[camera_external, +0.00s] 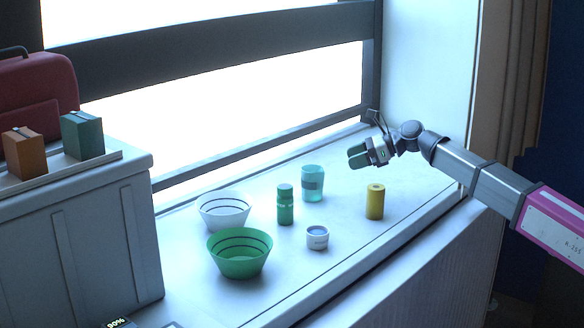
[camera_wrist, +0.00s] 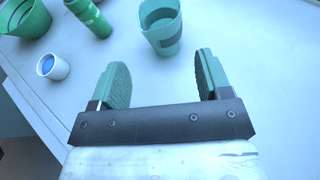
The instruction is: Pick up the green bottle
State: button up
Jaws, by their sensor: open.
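The green bottle (camera_external: 285,204) stands upright on the white ledge, between the bowls and a translucent teal cup. In the wrist view the green bottle (camera_wrist: 89,16) is at the top left, partly cut off by the frame edge. My gripper (camera_external: 358,156) is above the ledge, to the right of the bottle and higher than it. In the wrist view my gripper (camera_wrist: 160,82) shows its two green-padded fingers spread apart with nothing between them. The bottle lies beyond and to the left of the fingers.
The teal cup (camera_external: 312,184) stands right beside the bottle. A small white cup (camera_external: 317,238) is in front, a yellow cylinder (camera_external: 375,202) to the right. A green bowl (camera_external: 239,254) and a white bowl (camera_external: 223,212) are left. A window bar (camera_external: 270,145) runs behind.

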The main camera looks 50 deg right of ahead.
notch_tip(320, 180, up, 4)
jog(key=n+g+y, duration=0.3)
jog(key=n, duration=0.1)
send_over(289, 186)
jog(key=s+d, duration=0.2)
jog(key=d, duration=0.1)
jog(key=f, duration=0.4)
jog(key=shift+s+d+f, duration=0.15)
jog(key=shift+s+f, duration=0.1)
jog(key=shift+f, duration=0.1)
jog(key=shift+w+a+f, duration=0.15)
jog(key=shift+w+a, duration=0.05)
jog(key=shift+x, duration=3.45)
jog(key=shift+d, duration=0.1)
jog(key=c, duration=1.1)
